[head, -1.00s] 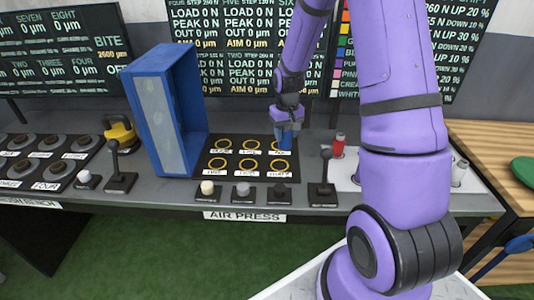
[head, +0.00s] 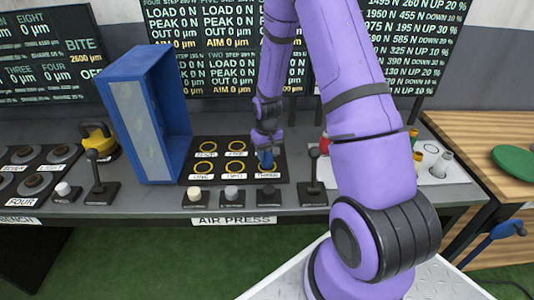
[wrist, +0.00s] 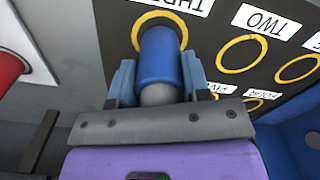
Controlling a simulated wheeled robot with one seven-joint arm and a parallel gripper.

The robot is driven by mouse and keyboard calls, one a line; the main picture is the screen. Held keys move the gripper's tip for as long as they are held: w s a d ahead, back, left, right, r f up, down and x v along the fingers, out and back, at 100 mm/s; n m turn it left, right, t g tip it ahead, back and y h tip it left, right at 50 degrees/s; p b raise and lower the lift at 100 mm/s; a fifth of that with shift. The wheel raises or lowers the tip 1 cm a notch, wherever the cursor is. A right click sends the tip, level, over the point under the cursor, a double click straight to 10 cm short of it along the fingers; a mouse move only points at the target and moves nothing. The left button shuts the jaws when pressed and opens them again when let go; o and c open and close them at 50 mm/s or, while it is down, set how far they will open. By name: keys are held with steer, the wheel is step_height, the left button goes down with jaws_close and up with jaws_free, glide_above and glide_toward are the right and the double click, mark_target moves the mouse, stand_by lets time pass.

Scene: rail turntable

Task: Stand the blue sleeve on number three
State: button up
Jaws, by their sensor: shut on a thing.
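The blue sleeve (head: 266,160) is upright between the fingers of my gripper (head: 266,148), at the front right of the black numbered board (head: 219,158). In the wrist view the sleeve (wrist: 160,55) sits between both fingertips of my gripper (wrist: 158,80), with a grey rounded end toward the palm. Its far end is within the outline of the yellow ring (wrist: 137,32) labelled THREE. I cannot tell whether it touches the board. The ring is partly hidden by the sleeve. Rings ONE (head: 203,167) and TWO (head: 235,167) are empty.
A tall blue open frame (head: 133,125) stands left of the board. A black lever (head: 314,170) stands right of it, near a red cylinder (wrist: 8,68). Several buttons (head: 231,192) line the front edge. A white panel with small cylinders (head: 440,165) lies at the right.

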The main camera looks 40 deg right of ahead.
steer(key=shift+f, duration=0.35)
steer(key=o, duration=1.1)
steer(key=shift+o, duration=0.2)
steer(key=shift+r, duration=0.1)
step_height(320, 180, up, 12)
steer(key=shift+r, duration=0.1)
steer(key=s+a+r+t, duration=0.1)
steer(key=s+a+r, duration=0.2)
steer(key=r, duration=0.4)
steer(key=s+a+r+n+t, duration=0.1)
steer(key=s+a+r, duration=0.1)
steer(key=s+r, duration=0.3)
steer(key=s+a+r+t, duration=0.1)
steer(key=s+a+r, duration=0.15)
steer(key=r, duration=0.55)
steer(key=s+a+r+t, duration=0.1)
steer(key=s+a+r, duration=0.1)
steer(key=s, duration=0.6)
steer(key=s+a+r+n+t, duration=0.1)
steer(key=s+a+r, duration=0.2)
steer(key=s+r, duration=0.2)
steer(key=s, duration=0.3)
steer(key=shift+a, duration=0.25)
